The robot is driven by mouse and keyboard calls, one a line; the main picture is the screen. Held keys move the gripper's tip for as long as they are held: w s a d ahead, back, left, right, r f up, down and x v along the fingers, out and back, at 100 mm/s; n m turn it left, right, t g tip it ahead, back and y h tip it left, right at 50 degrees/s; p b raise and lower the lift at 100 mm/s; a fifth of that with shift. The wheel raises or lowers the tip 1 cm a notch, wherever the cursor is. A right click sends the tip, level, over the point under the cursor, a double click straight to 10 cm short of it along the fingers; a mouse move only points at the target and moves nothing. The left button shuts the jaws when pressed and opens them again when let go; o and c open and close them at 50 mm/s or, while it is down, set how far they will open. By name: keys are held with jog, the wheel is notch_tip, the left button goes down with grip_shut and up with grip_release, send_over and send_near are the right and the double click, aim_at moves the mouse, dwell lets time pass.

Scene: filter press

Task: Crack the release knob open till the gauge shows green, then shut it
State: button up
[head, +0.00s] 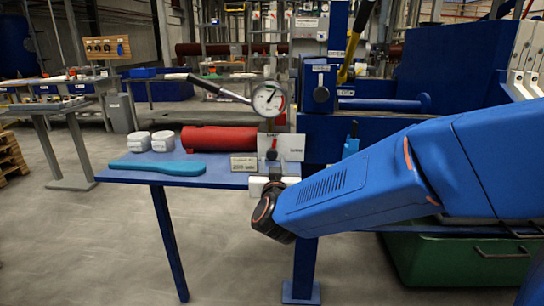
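The round gauge (268,98) has a white face and stands above the back right of the blue table; its needle and colour bands are too small to read surely. My gripper (273,172) seems to be just above the wrist, close to the red part. Its fingers are mostly hidden, and I cannot tell whether they touch it.
The blue table (220,177) holds a red cylinder (219,138), two white pots (151,141), a teal flat tool (158,164) and a small label (244,162). A long black-handled lever (218,89) slopes beside the gauge. Blue press parts (378,104) fill the right. Floor at left front is clear.

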aim_at(272, 157)
jog(key=w, duration=0.6)
jog(key=shift+w+a, duration=0.3)
